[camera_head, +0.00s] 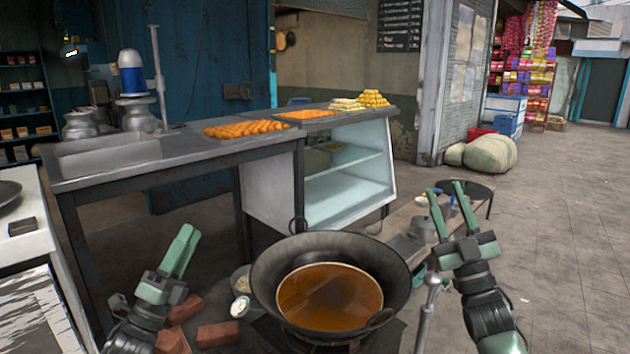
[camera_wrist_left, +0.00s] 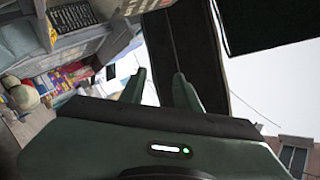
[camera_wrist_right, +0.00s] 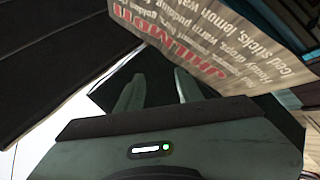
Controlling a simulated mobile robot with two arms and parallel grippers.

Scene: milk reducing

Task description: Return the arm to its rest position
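My left gripper (camera_head: 186,238) is raised at the lower left of the head view, left of the pan, pointing up. Its two fingers stand apart with nothing between them in the left wrist view (camera_wrist_left: 160,78). My right gripper (camera_head: 449,188) is raised right of the pan, also pointing up. Its fingers are apart and empty, as the right wrist view (camera_wrist_right: 160,78) also shows. Neither gripper touches anything that I can see. A dark wok-like pan (camera_head: 262,268) holding brown-orange liquid (camera_head: 330,297) sits between the two arms.
A metal ladle-like handle (camera_head: 428,305) stands beside the pan's right side. A counter (camera_head: 180,160) with orange food trays (camera_head: 245,129) and a glass case (camera_head: 350,180) is behind. Bricks (camera_head: 217,334) and a small gauge (camera_head: 240,306) lie left of the pan. Open floor (camera_head: 570,230) stretches to the right.

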